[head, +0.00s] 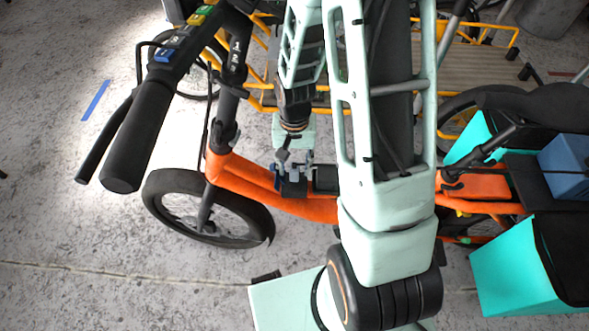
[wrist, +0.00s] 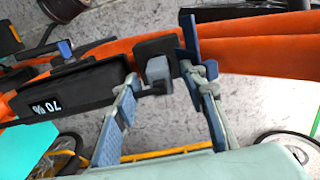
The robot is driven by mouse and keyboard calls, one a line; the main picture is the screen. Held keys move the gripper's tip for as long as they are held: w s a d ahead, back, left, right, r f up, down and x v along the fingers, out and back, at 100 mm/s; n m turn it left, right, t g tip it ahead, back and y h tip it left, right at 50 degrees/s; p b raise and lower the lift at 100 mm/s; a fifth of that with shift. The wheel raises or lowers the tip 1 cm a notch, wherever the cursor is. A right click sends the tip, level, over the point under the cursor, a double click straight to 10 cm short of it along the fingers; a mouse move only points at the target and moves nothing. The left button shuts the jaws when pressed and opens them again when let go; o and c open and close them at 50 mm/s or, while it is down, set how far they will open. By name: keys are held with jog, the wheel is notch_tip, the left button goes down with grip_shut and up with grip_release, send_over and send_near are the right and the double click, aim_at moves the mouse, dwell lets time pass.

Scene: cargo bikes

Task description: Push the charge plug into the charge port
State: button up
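My gripper (wrist: 160,78) reaches down to the orange bike frame, fingers spread. In the wrist view, a small grey block (wrist: 158,72), apparently the charge plug, sits between the fingertips with a narrow gap on each side. It meets a black block (wrist: 153,46) on the frame, which looks like the charge port housing. I cannot tell how deep the plug sits. A blue upright plate (wrist: 189,45) stands by the right fingertip and seems to touch it. In the head view, my gripper (head: 294,165) is over the frame; the plug is too small to make out there.
The orange frame (head: 305,207) runs beneath my gripper. A black battery case marked 70 % (wrist: 65,95) lies beside the port. The handlebar (head: 150,120) and front wheel (head: 210,207) are left; teal boxes (head: 515,270) are right. A yellow-framed cargo bike (head: 470,60) stands behind.

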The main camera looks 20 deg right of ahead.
notch_tip(320, 180, up, 10)
jog(key=shift+f, duration=0.15)
dwell(0.7)
